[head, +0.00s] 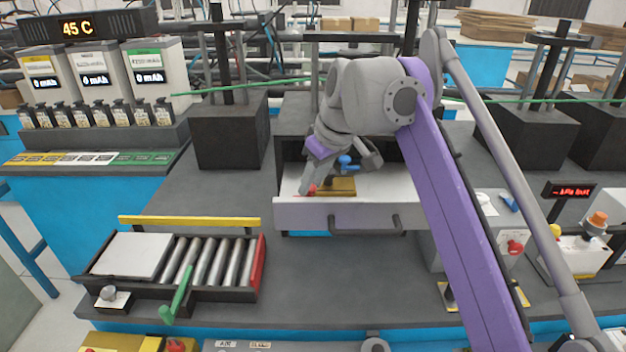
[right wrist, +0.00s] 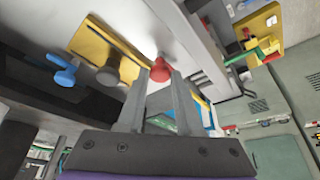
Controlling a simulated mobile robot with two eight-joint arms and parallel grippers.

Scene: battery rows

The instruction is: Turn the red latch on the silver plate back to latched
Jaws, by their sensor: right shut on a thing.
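The silver plate (head: 385,187) is the pale surface of an open drawer-like unit at the centre of the head view. A small red latch (head: 312,190) shows near its front left. In the right wrist view the red latch (right wrist: 160,68) sits between my fingertips. My right gripper (head: 308,184) reaches down onto it from above, and it (right wrist: 163,76) is shut on the latch, hiding part of it. Beside it are a gold plate (right wrist: 95,45), a dark knob (right wrist: 108,74) and a blue lever (right wrist: 66,77). My left gripper is not in view.
The drawer front (head: 290,214) has a dark handle (head: 365,224). A roller tray (head: 205,293) with a green lever stands at the front left. Battery chargers (head: 92,80) stand at the back left. Dark bench is clear between tray and drawer.

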